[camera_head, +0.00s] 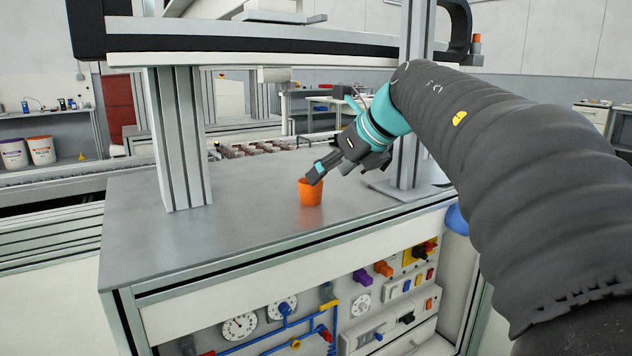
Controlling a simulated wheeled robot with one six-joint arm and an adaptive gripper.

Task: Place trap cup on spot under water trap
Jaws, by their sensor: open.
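An orange cup (311,193) stands upright on the grey metal table top (250,215). My gripper (316,174) reaches in from the right, tilted down to the left, with its fingertips at the cup's rim. One finger overlaps the rim in the picture. The gripper is open; whether a finger touches the cup or dips inside it cannot be told. A small whitish fitting (274,75) hangs under the overhead beam, above and left of the cup; it may be the water trap. No marked spot is clear on the table.
A metal post (180,140) stands left of the cup, and another post (412,150) stands behind my arm. The beam (250,58) crosses above. The table is clear left and front of the cup. Gauges and valves (240,327) line the front panel below.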

